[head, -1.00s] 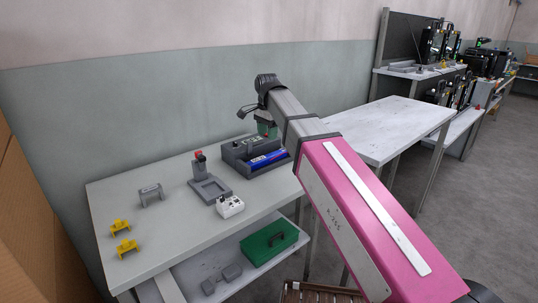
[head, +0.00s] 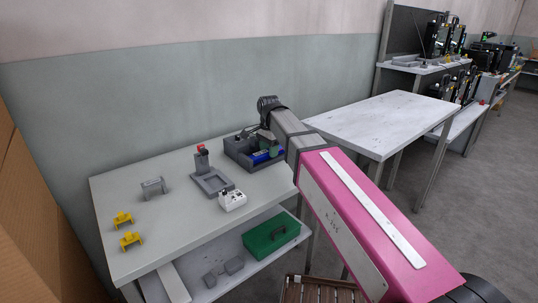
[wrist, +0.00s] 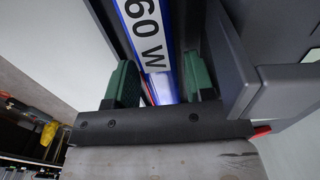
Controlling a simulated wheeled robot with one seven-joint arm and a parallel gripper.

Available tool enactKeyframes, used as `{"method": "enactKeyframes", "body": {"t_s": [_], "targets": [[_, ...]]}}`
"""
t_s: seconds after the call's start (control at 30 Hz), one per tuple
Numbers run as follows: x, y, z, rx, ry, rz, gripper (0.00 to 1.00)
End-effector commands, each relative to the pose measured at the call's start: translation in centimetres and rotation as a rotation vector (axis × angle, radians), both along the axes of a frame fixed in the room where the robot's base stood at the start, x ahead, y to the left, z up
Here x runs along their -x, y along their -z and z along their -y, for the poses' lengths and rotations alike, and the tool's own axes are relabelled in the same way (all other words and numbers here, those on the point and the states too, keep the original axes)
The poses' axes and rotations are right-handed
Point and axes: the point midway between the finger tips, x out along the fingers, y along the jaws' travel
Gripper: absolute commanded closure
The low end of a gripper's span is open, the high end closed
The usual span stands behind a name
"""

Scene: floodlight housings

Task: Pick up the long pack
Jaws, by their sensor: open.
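The long pack is blue with a white label reading "60 W" in the wrist view (wrist: 150,38). In the head view the long pack (head: 264,157) lies in a dark grey tray (head: 236,157) on the near table, partly hidden by my arm. My gripper (wrist: 160,82) is open, with one green-padded finger on each side of the pack in the wrist view. I cannot tell whether the pads touch it. In the head view my gripper is mostly hidden behind my wrist, low at the tray.
A grey fixture with a red-topped post (head: 212,182), a white box (head: 232,201), a grey bracket (head: 154,187) and two yellow pieces (head: 123,219) stand left of the tray. Dark tray walls flank my fingers closely.

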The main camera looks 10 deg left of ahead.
Motion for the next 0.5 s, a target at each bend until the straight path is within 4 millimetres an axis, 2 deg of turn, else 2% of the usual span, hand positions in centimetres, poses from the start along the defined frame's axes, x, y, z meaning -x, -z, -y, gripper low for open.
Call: {"method": "enactKeyframes", "body": {"t_s": [0.1, 0.3, 0.43, 0.47, 0.5], "targets": [[0.01, 0.74, 0.02, 0.000, 0.000, 0.000, 0.51], [-0.01, 0.75, 0.01, -0.001, 0.000, 0.001, 0.51], [-0.01, 0.74, 0.01, -0.001, 0.000, 0.001, 0.93], [-0.01, 0.74, 0.01, -0.001, 0.000, 0.001, 1.00], [-0.01, 0.72, 0.00, -0.001, 0.000, 0.001, 1.00]]}}
